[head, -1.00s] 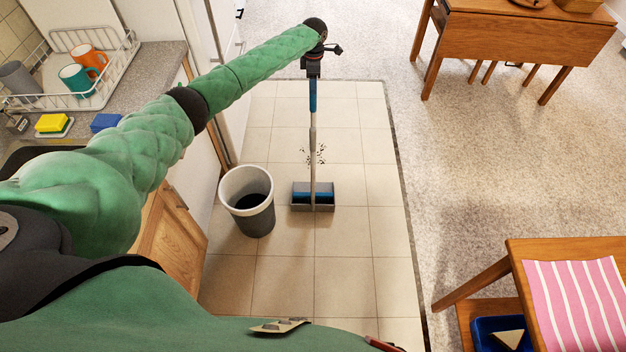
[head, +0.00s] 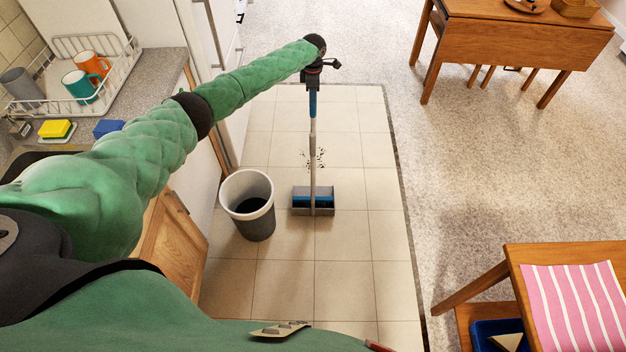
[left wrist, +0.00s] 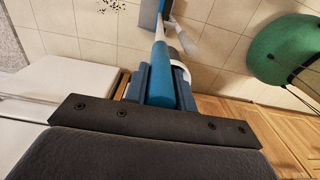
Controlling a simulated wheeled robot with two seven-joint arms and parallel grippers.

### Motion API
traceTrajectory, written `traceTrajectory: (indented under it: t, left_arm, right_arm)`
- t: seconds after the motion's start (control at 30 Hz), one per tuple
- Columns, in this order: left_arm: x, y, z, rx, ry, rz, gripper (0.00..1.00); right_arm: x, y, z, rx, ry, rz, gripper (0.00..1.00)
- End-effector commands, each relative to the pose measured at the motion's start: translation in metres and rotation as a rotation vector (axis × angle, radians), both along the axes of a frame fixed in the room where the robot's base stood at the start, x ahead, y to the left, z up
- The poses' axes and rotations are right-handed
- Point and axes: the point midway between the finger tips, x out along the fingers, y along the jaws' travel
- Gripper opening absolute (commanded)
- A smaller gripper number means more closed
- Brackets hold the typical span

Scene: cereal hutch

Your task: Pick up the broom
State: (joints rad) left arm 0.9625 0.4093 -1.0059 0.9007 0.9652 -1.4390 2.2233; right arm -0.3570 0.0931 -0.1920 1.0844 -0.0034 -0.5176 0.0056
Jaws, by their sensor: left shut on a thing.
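The broom (head: 312,150) stands upright on the tiled floor in the head view. It has a blue grip, a pale shaft and a blue and grey head (head: 314,198) at the bottom. My left gripper (head: 313,84) is at the top of the broom and shut on its blue handle. In the left wrist view the blue handle (left wrist: 162,65) lies between the jaws of my left gripper (left wrist: 160,85). Dark crumbs (head: 315,158) lie on the tiles behind the shaft. My right gripper is not in view.
A grey bin with a white rim (head: 247,190) stands left of the broom head, close to it. Cabinets (head: 175,235) and a counter with a dish rack (head: 75,80) are at the left. A wooden table (head: 520,35) and a bench with a striped cloth (head: 575,305) are on the right. Carpet between is clear.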

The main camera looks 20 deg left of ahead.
Motion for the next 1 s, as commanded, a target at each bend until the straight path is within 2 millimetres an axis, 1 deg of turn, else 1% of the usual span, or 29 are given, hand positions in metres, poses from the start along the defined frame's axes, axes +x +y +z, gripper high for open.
traceTrajectory:
  t: [0.17,0.27,0.3,0.4,0.7,0.83,1.0]
  left_arm:
    - [0.0,0.0,0.002,-0.001,-0.001,0.0,0.0]
    - [0.001,0.0,0.007,-0.001,-0.001,0.0,0.0]
    - [0.001,0.0,0.011,-0.001,-0.002,0.0,0.0]
    - [0.001,0.0,0.026,-0.001,-0.004,0.0,0.0]
    - [0.001,0.0,0.076,-0.001,-0.004,-0.001,0.0]
    - [0.001,0.0,0.091,0.0,-0.003,-0.001,0.0]
    - [0.001,0.0,0.1,-0.001,-0.001,0.0,0.0]
  right_arm:
    - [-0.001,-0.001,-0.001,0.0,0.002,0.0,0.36]
    - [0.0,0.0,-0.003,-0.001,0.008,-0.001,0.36]
    - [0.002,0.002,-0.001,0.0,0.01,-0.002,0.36]
    - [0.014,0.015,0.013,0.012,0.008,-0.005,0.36]
    - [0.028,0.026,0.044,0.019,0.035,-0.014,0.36]
    - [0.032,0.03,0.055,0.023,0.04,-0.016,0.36]
    - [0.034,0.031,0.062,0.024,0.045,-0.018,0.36]
